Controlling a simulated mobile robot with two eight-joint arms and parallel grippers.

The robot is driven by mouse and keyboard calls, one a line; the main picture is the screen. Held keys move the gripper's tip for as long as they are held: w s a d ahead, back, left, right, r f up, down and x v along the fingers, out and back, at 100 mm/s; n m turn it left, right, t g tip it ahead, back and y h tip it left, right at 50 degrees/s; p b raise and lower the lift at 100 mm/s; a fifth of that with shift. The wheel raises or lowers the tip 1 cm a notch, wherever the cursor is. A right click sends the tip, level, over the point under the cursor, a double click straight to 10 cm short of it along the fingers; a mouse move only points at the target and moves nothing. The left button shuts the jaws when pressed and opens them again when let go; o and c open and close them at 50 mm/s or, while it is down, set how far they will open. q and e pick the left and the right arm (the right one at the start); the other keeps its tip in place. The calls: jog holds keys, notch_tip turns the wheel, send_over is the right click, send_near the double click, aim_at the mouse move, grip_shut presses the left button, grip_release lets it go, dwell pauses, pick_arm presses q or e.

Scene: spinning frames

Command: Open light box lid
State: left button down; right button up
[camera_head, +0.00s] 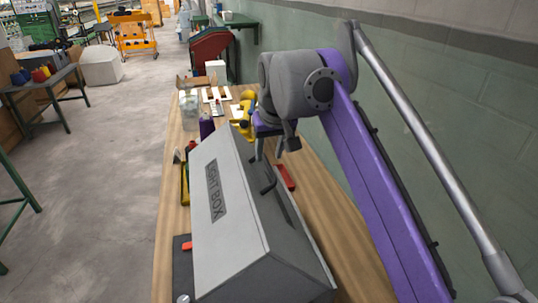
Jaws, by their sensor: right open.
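The light box (238,232) stands on the wooden table in the middle of the camera_head view. It is a grey case with sloping sides and a dark label reading "LIGHT BOX" on its pale face. Its lid looks closed; I see no gap. A dark handle (267,178) sticks out on its right, darker side. My right gripper (268,152) is open, pointing down just beyond the handle, near the box's far end. It looks apart from the handle and holds nothing.
The wooden table (166,238) runs along a green wall (450,140) on the right. A red object (286,177) lies beside the box. Open floor (105,170) is on the left.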

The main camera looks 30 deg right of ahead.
jog(key=shift+w+f, duration=0.15)
jog(key=shift+f, duration=0.1)
grip_shut()
dwell(1.4)
